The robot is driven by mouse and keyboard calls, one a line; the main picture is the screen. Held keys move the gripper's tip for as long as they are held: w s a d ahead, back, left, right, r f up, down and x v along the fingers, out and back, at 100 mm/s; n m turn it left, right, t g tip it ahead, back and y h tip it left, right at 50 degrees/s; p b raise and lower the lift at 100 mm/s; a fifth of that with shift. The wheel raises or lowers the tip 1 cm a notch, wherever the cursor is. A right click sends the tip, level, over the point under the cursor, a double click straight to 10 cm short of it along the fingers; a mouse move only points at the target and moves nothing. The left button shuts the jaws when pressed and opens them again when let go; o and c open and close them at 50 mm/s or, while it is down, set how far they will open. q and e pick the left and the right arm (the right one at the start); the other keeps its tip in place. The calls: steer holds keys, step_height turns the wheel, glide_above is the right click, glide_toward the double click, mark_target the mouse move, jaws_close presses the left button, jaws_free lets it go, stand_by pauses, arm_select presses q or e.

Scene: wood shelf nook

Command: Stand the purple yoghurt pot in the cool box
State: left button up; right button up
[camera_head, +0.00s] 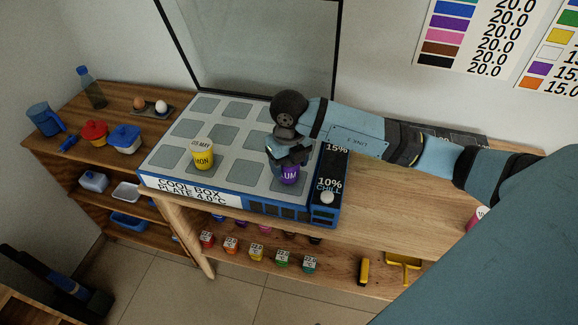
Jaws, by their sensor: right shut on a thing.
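The purple yoghurt pot (289,175) is upright at the front right of the cool box plate, with part of its label showing. My right gripper (287,158) is shut on it from above and hides its top. I cannot tell whether its base touches the plate. The cool box (170,171) has a pale plate with several grey square pads and a blue front. Its framed clear lid (250,45) stands raised at the back. A yellow pot (203,158) stands upright on the plate, left of the purple one. My left gripper is not in view.
A control strip (331,175) with a white knob edges the box's right side. Left are a blue jug (44,119), a bottle (90,87), an egg tray (151,108) and lidded tubs (124,139). Small coloured pots (256,253) line the shelf below. Bare wood (400,203) lies to the right.

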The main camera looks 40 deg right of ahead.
steer(key=shift+f, duration=0.75)
steer(key=shift+f, duration=0.1)
steer(key=o, duration=1)
